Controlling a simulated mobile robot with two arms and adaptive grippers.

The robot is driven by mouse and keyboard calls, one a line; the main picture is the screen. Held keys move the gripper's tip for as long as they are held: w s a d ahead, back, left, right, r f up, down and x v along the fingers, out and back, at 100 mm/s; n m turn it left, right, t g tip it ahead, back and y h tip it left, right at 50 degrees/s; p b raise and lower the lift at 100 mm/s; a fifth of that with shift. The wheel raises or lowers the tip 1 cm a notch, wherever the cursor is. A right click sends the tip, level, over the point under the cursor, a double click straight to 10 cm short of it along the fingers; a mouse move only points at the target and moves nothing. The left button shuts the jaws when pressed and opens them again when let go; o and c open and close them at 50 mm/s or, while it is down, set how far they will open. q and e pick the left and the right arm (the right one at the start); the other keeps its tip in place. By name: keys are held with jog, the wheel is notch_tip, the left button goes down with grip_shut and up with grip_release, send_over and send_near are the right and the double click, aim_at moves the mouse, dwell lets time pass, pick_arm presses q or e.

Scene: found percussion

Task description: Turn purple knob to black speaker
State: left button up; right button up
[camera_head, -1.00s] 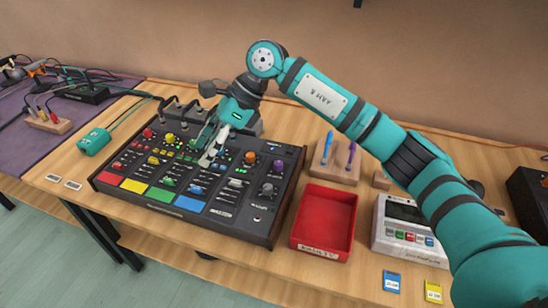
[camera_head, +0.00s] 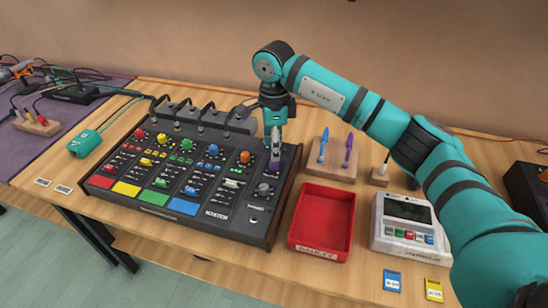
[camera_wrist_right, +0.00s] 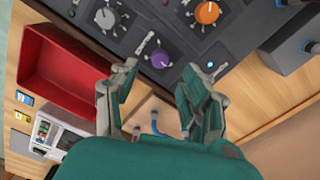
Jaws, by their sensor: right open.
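The purple knob (camera_wrist_right: 160,58) sits on the dark mixer panel (camera_wrist_right: 130,45) in the right wrist view. It lies just beyond and between the fingertips of my right gripper (camera_wrist_right: 152,78), which is open with a finger to each side. In the head view my right gripper (camera_head: 275,150) points down over the upper right part of the mixer (camera_head: 240,229), and the purple knob (camera_head: 274,165) shows small at its tips. I cannot tell whether the fingers touch the knob. A black box (camera_head: 528,192) at the right edge may be the black speaker. My left gripper is not in view.
An orange knob (camera_head: 245,157) and a grey knob (camera_head: 264,189) are close to the purple knob. A red tray (camera_head: 322,258), a wooden block with blue and purple pens (camera_head: 333,172) and a white device (camera_head: 405,243) stand to the right. Cables run behind the mixer.

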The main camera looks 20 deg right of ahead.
aim_at(274, 165)
jog(key=shift+f, duration=2.7)
grip_shut()
